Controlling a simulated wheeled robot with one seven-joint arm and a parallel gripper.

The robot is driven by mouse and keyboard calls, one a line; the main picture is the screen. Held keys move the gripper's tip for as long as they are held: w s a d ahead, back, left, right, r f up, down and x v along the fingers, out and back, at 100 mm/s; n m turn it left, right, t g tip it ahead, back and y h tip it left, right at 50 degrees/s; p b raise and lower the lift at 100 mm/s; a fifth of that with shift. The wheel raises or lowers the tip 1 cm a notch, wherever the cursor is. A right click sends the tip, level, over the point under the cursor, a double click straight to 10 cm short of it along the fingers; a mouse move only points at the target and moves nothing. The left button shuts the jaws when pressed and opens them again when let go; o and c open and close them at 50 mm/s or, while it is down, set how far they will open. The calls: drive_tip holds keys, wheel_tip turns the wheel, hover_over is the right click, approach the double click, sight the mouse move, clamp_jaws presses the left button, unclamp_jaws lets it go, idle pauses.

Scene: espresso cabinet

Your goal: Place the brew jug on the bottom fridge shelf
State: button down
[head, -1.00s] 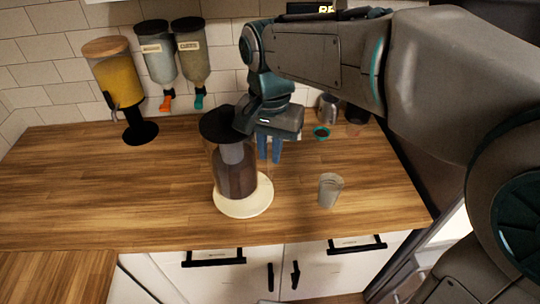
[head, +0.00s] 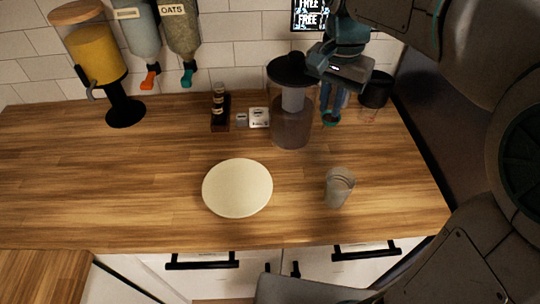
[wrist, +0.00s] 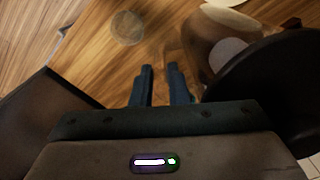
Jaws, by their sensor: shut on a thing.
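The brew jug (head: 291,128) is a clear, dark-tinted cylinder with a black lid, upright over the back of the counter. I cannot tell whether its base is clear of the wood. My gripper (head: 333,112) is just right of it, fingers pointing down, shut on the jug's handle side; the grip itself is hard to see. In the wrist view, the blue fingers (wrist: 160,88) are close together, with the jug's black lid (wrist: 275,85) and clear body to their right. The bottom fridge shelf is not visible.
A round cream plate (head: 238,188) lies bare on the wooden counter (head: 130,190). A clear glass (head: 338,187) stands right of it. A dispenser with yellow contents (head: 98,55) stands back left. A black-lidded container (head: 374,92) is behind my gripper. A dark panel (head: 445,110) borders the counter's right.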

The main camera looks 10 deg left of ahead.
sight(310, 140)
drive_tip(key=w+d+f+m+b, duration=0.2)
drive_tip(key=d+f+b, duration=0.2)
drive_tip(key=d, duration=0.5)
drive_tip(key=a+f, duration=0.2)
drive_tip(key=a, duration=0.2)
drive_tip(key=a+f+p, duration=0.1)
drive_tip(key=a+f, duration=0.1)
drive_tip(key=a, duration=0.2)
drive_tip(key=a+f, duration=0.2)
drive_tip(key=a, duration=0.1)
drive_tip(key=shift+w+a+f+p, duration=0.2)
drive_tip(key=shift+w+a+p, duration=0.05)
drive_tip(key=shift+a+p, duration=0.15)
drive_tip(key=shift+f, duration=2)
drive_tip(key=shift+f, duration=0.2)
drive_tip(key=c, duration=1.4)
unclamp_jaws()
